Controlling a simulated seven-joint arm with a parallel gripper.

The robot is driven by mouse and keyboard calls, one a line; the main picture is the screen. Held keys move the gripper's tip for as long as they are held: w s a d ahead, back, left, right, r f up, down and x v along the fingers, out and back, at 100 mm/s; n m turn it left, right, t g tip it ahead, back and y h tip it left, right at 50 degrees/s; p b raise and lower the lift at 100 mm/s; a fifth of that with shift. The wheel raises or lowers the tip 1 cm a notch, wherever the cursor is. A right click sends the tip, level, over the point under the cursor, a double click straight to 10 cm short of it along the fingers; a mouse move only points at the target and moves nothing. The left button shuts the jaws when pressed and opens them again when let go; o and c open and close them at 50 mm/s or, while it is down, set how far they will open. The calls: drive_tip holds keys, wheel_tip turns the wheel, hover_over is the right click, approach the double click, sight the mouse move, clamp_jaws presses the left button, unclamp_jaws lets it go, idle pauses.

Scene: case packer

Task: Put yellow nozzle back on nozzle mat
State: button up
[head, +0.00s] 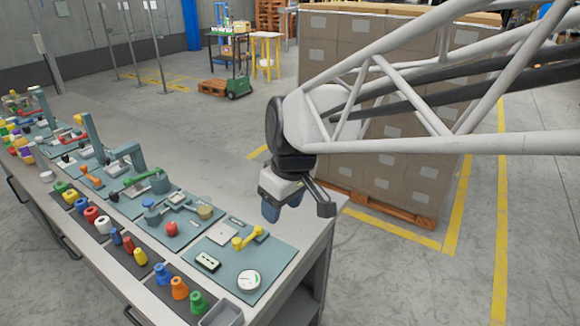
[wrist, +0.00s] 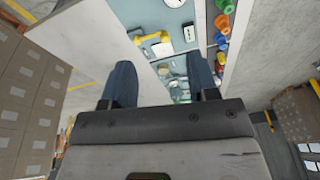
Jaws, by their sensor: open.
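My gripper (head: 284,205) hangs open and empty above the near right end of the bench, higher than the parts. In the wrist view my gripper (wrist: 163,80) shows two dark blue fingers spread apart with nothing between them. A small yellow nozzle (head: 140,257) stands on a dark nozzle mat (head: 163,247) along the bench's front edge, beside red and blue ones. Another yellow nozzle (head: 69,196) stands farther left in the row. A yellow dumbbell-shaped part (head: 247,238) lies on the nearest teal mat (head: 274,262); I cannot tell whether it is a nozzle. It also shows in the wrist view (wrist: 152,38).
A grey tray (head: 222,315) sits at the front edge. Stacked cartons (head: 385,150) stand behind the bench. The bench's back strip is clear.

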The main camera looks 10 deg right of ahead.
drive_tip(key=s+d+m+t+h, duration=0.1)
drive_tip(key=s+d+m+h, duration=0.1)
drive_tip(key=s+d+m, duration=0.5)
drive_tip(key=s+d, duration=0.2)
drive_tip(key=s, duration=0.4)
drive_tip(key=shift+d+f+m, duration=0.3)
drive_tip(key=shift+d+f, duration=0.1)
idle(0.5)
